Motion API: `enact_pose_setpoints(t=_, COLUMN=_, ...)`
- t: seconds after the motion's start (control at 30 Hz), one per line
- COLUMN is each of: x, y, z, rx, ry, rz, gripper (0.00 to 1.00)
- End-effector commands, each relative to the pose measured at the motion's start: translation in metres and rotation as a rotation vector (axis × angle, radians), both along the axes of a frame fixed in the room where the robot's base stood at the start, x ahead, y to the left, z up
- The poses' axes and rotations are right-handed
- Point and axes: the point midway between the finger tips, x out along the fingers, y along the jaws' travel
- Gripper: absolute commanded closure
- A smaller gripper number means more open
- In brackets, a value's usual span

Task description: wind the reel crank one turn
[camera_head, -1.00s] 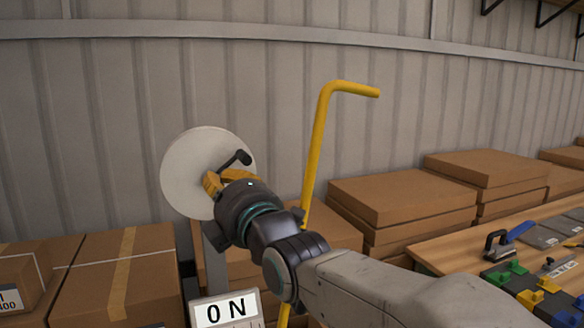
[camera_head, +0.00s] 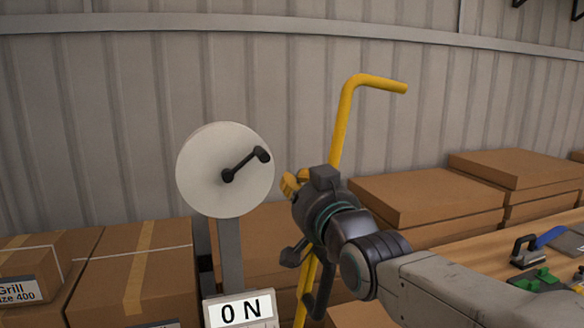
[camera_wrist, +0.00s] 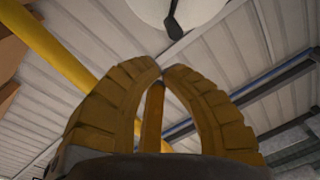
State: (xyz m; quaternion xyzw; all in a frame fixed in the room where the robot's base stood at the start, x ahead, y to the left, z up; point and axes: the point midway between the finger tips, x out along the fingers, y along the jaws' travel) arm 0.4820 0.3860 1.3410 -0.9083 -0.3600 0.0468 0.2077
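The reel (camera_head: 203,150) is a pale round disc on a grey post, left of centre in the head view. Its black crank (camera_head: 243,166) runs from the hub up and right to a dark knob at the rim. My gripper (camera_head: 290,184), with yellow fingers, is right of the reel, apart from the crank and empty. In the wrist view my gripper (camera_wrist: 160,68) has its curved fingers drawn together at the tips with nothing between them. The reel (camera_wrist: 205,8) and part of the dark crank (camera_wrist: 173,25) show at the top of that view, beyond the fingertips.
A yellow bent pole (camera_head: 345,125) stands behind my gripper. Cardboard boxes (camera_head: 140,270) fill the lower left, and more boxes (camera_head: 430,195) stand at right by a wooden workbench (camera_head: 470,258). Space in front of the disc is clear.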

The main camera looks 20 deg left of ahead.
Motion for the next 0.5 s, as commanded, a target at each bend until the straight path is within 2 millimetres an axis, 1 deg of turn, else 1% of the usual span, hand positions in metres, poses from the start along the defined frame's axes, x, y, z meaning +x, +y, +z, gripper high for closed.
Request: enact_pose_setpoints(t=0.5, x=0.0002, y=0.0002, z=-0.0054, rx=0.729, ry=0.695, rz=0.054, gripper=1.0)
